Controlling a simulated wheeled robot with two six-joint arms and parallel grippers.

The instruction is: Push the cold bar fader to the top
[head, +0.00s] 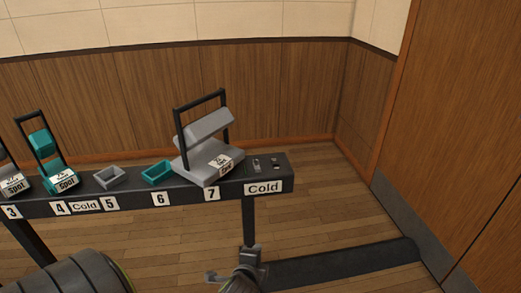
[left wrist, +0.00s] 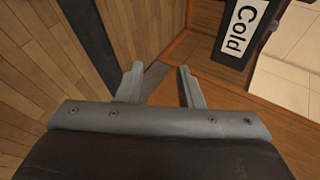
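A long dark bar (head: 130,196) carries number plates and a white "Cold" sign (head: 263,187) at its right end. The sign also shows in the left wrist view (left wrist: 240,28), tilted at the upper right. Two small fittings, a left one (head: 256,165) and a right one (head: 276,162), sit on top above the sign. They are too small to tell whether either is a fader. My left gripper (head: 231,266) is below the bar's right end, apart from the sign. In the left wrist view my left gripper (left wrist: 158,82) is open and empty. My right gripper is not in view.
A grey lamp (head: 208,150) stands above plate 7, left of the fittings. A teal lamp (head: 52,165), a grey tray (head: 110,177) and a teal tray (head: 157,173) sit farther left. A post (head: 249,218) supports the bar. Wood-panelled walls stand behind and right.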

